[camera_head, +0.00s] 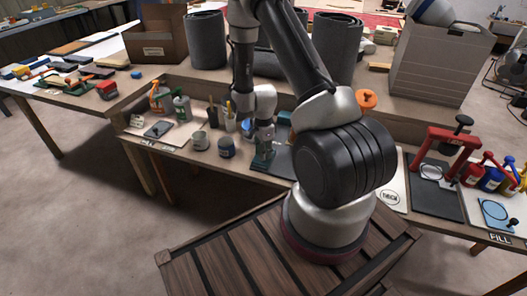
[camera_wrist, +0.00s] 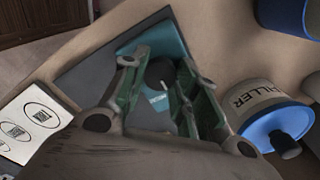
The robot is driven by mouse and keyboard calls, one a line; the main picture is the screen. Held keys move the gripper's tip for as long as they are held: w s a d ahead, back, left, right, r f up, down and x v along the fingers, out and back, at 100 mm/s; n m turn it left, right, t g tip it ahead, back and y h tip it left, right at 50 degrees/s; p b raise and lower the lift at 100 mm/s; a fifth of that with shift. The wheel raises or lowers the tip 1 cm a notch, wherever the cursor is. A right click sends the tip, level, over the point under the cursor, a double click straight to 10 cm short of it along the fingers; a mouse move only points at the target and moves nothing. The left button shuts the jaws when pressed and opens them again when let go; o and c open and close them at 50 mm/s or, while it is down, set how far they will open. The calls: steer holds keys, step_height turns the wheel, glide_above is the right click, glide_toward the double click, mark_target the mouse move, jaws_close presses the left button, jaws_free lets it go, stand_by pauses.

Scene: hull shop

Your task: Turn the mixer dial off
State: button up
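The mixer is a teal block (camera_wrist: 172,38) on a dark grey mat (camera_wrist: 92,68) in the wrist view. Its dark round dial (camera_wrist: 159,72) shows between the fingertips, with a small pale label below it. My gripper (camera_wrist: 160,62) has green fingers spread apart, one on each side of the dial. I cannot tell whether either finger touches it. In the head view my gripper (camera_head: 263,160) points down at the bench, and a bit of the teal mixer (camera_head: 284,132) shows behind it. The dial is hidden there by my arm.
A white card with ovals (camera_wrist: 32,125) lies left. In the head view, cups (camera_head: 200,140), bottles (camera_head: 181,106) and a red press (camera_head: 447,150) share the bench.

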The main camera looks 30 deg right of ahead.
steer(key=shift+n, duration=0.4)
steer(key=n, duration=0.4)
steer(key=shift+n, duration=2.5)
steer(key=o, duration=1)
steer(key=shift+o, duration=0.2)
step_height(320, 180, up, 12)
steer(key=shift+n, duration=0.3)
